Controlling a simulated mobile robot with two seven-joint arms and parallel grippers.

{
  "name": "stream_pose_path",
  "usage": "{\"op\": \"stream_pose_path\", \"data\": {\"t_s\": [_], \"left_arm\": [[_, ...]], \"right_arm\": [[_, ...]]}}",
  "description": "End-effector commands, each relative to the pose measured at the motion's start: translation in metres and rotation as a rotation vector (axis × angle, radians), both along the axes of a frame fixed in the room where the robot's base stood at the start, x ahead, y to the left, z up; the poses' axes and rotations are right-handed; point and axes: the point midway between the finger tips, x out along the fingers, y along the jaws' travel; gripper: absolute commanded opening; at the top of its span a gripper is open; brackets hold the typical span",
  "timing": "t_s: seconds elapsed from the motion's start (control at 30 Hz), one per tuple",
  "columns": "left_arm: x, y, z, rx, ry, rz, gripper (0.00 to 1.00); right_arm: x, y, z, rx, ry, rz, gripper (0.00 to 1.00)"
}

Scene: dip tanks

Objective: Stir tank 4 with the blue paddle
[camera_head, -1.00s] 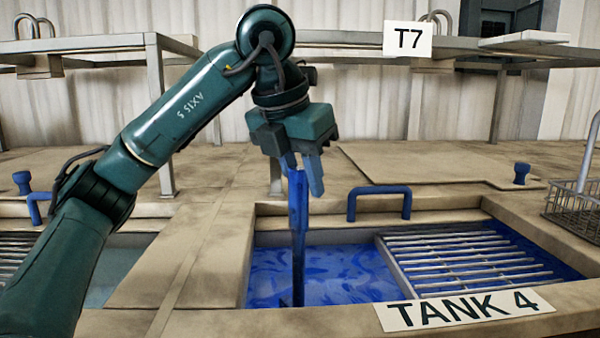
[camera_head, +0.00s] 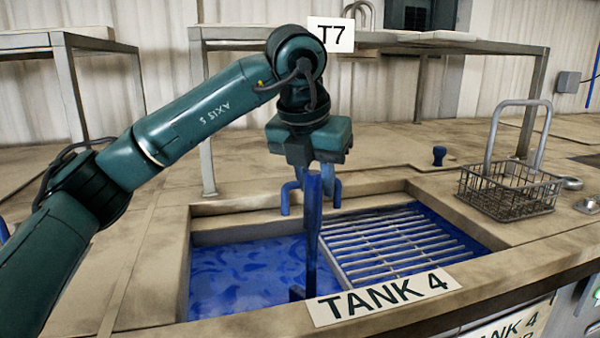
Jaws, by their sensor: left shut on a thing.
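My left gripper (camera_head: 311,180) comes in from the left and points down over tank 4. It is shut on the top of the blue paddle (camera_head: 312,230), which hangs nearly upright. The paddle's lower end is near the front wall of the tank, by the label's left end; whether it touches the wall or the bottom I cannot tell. Tank 4 (camera_head: 188,265) holds blue liquid (camera_head: 245,272) on its left side and a metal grate (camera_head: 385,240) on its right. The sign "TANK 4" (camera_head: 385,297) lies on its front rim. My right gripper is not in view.
A wire basket (camera_head: 510,190) with a tall handle stands on the counter right of the tank. A raised shelf (camera_head: 400,42) with sign "T7" (camera_head: 331,35) spans behind the arm.

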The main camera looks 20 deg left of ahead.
Motion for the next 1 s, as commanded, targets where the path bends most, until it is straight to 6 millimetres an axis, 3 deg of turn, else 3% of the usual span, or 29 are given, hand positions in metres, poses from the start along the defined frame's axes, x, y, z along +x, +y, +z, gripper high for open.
{"op": "stream_pose_path", "data": {"t_s": [0.63, 0.8, 1.0], "left_arm": [[0.068, 0.05, 0.004, -0.002, 0.0, 0.002, 0.0], [0.073, 0.056, 0.0, -0.001, -0.002, 0.0, 0.0], [0.06, 0.074, -0.003, -0.001, -0.003, 0.001, 0.0]], "right_arm": [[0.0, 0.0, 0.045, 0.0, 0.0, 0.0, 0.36], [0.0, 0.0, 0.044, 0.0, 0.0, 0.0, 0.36], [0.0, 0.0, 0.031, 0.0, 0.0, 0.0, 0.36]]}}
